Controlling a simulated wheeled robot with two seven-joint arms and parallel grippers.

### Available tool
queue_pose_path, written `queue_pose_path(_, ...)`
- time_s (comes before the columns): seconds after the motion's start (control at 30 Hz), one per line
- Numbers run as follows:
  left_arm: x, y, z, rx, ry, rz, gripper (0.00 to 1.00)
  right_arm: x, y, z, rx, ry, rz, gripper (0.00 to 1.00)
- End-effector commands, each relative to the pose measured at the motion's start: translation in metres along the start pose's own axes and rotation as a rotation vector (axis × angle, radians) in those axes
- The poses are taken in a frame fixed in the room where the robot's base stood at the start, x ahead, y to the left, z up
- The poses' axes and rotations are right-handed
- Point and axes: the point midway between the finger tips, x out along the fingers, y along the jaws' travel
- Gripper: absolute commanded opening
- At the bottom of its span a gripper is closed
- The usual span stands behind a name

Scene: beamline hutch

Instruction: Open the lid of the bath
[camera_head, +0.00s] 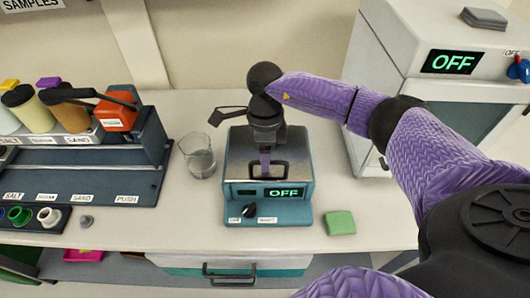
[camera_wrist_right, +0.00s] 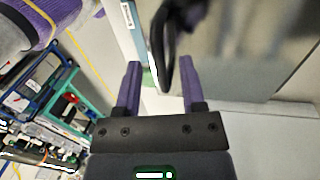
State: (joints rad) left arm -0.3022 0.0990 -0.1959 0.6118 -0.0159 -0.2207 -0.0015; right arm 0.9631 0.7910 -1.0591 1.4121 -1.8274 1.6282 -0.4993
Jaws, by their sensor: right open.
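The bath (camera_head: 240,192) is a teal-based box with a display reading OFF on its front, standing on the white bench. Its shiny metal lid (camera_head: 298,150) is closed, with a black loop handle (camera_head: 284,172) near the front edge. My right gripper (camera_head: 266,168) points down over the lid, at the handle, and hides part of both. In the right wrist view its purple fingers (camera_wrist_right: 158,88) are open, and the dark handle (camera_wrist_right: 163,45) shows between them, near the tips. I cannot tell whether they touch it. My left gripper is not in view.
A glass beaker (camera_head: 200,157) stands left of the bath, close to it. A green block (camera_head: 340,223) lies to its front right. A rack (camera_head: 80,180) with labelled containers fills the left side. A white cabinet (camera_head: 375,75) with an OFF display stands at the right.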

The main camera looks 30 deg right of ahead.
Motion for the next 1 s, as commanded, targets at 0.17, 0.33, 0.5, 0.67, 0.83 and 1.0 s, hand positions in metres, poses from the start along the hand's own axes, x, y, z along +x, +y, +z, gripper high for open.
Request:
queue_pose_path(0.17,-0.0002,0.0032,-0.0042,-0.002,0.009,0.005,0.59,0.0000,0.0000,0.0001,0.000,0.000,0.000,0.51)
queue_pose_path(0.33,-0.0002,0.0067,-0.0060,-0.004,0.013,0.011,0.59,-0.0002,0.0000,0.0002,0.000,0.000,0.000,0.19)
queue_pose_path(0.5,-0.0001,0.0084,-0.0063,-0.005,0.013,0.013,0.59,-0.0003,0.0000,0.0002,0.000,0.000,0.000,0.00)
queue_pose_path(0.67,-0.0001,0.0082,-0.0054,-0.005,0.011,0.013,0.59,-0.0004,0.0000,0.0002,0.000,-0.001,0.000,0.00)
queue_pose_path(0.83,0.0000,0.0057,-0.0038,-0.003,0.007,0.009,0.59,-0.0005,-0.0001,0.0002,0.000,-0.001,0.000,0.00)
queue_pose_path(1.0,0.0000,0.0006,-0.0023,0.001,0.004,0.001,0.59,-0.0006,-0.0001,0.0002,0.000,-0.001,0.000,0.00)
